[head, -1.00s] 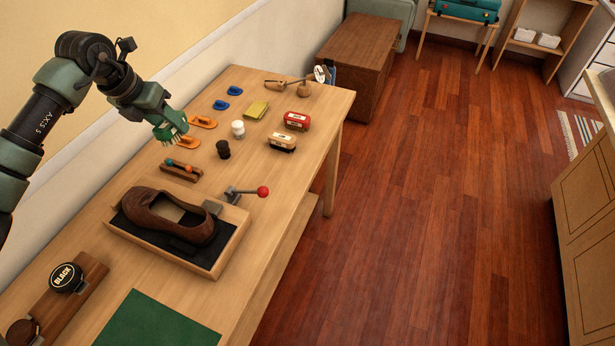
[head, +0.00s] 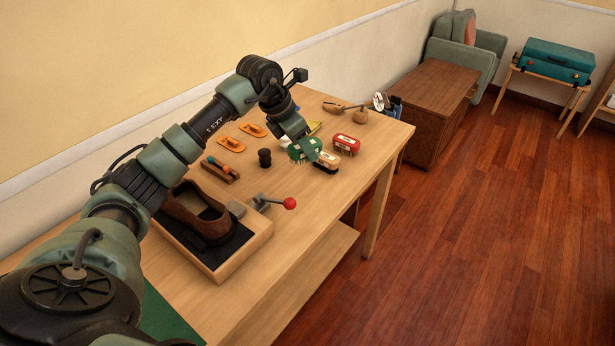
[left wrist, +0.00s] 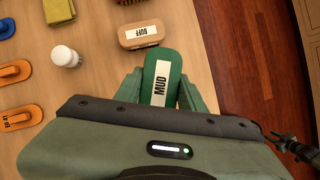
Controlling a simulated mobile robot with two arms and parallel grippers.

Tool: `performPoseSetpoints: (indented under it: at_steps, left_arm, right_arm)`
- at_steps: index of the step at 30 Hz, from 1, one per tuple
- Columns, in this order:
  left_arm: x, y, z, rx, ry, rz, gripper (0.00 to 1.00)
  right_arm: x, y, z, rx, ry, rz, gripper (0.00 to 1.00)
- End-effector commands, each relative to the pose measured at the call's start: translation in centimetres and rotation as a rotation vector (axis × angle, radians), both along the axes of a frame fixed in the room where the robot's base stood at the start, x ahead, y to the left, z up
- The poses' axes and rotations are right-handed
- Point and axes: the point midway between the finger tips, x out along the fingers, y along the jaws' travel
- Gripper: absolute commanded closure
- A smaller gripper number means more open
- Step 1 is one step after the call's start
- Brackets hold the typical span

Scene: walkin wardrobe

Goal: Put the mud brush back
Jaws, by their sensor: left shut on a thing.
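The green mud brush (head: 303,151), labelled MUD, is in my left gripper (head: 312,147), above the right part of the wooden table. In the left wrist view the mud brush (left wrist: 158,82) sits between the two green fingers of the left gripper (left wrist: 160,92), which is shut on it. The tan BUFF brush (head: 327,163) is just beside it; it also shows just ahead of the mud brush in the left wrist view (left wrist: 145,34). A red brush (head: 346,145) stands right of it.
A dark jar (head: 264,158), a shoe (head: 198,218) on a wooden stand and a red-knobbed lever (head: 289,203) are nearer. The table's right edge is close to the brushes.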

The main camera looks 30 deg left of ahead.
Motion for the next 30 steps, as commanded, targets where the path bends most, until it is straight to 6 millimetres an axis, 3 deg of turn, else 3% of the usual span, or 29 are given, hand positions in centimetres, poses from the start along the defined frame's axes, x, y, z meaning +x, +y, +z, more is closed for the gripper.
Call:
performPoseSetpoints:
  at_steps: [3, 6, 13, 20, 30]
  left_arm:
    - [-0.1, -0.1, -2.9, -0.002, 0.005, -0.001, 1.00]
    - [-0.1, -0.1, -4.5, -0.002, 0.002, 0.000, 1.00]
    - [0.0, 0.0, -6.2, -0.001, 0.001, 0.000, 1.00]
    - [0.0, -0.1, -9.5, -0.002, 0.002, 0.001, 1.00]
    - [0.0, 0.0, -10.1, 0.000, 0.000, 0.000, 1.00]
  right_arm:
    - [0.1, -0.2, 0.3, -0.003, -0.001, 0.001, 0.64]
    - [0.1, -0.5, 0.5, -0.006, -0.001, 0.002, 0.64]
    - [0.1, -0.9, 0.6, -0.010, -0.001, 0.003, 0.64]
    - [0.1, -0.9, 0.9, -0.011, -0.001, 0.002, 0.64]
    - [0.0, -0.9, 0.7, -0.011, 0.000, 0.001, 0.64]
